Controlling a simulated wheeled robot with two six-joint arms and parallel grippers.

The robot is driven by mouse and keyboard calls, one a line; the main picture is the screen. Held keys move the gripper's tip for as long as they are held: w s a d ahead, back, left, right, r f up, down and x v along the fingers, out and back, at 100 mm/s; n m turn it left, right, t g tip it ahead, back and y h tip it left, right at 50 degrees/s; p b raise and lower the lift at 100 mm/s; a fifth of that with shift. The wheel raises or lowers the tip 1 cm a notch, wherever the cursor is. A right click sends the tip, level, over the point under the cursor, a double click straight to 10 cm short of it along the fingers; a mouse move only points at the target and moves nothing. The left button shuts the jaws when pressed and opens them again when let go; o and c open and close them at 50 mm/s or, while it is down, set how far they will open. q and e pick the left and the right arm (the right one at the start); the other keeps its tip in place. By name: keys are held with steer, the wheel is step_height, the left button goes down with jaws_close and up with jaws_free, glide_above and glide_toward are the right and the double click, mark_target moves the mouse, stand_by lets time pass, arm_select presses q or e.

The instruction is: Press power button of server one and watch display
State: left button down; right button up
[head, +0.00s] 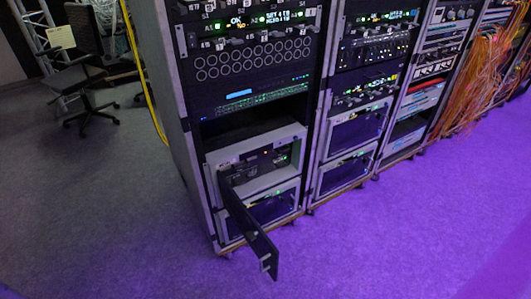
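A rack-mounted server (264,166) sits low in the nearest rack (178,110), in a light grey frame. Its dark front panel (252,232) is swung open and sticks out towards me. Inside, a dark recessed face shows small controls and a small green light near its right end. Which control is the power button is too small to tell. Above it are displays with lit text, one reading "OK" (237,22). A second unit (272,206) sits below, partly hidden by the open panel. Neither of my grippers is in view.
More racks (350,135) stand in a row to the right, with orange cables (478,75) at the far end. A yellow cable (143,75) hangs at the rack's left side. An office chair (85,85) stands back left. The carpet (370,240) in front is clear.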

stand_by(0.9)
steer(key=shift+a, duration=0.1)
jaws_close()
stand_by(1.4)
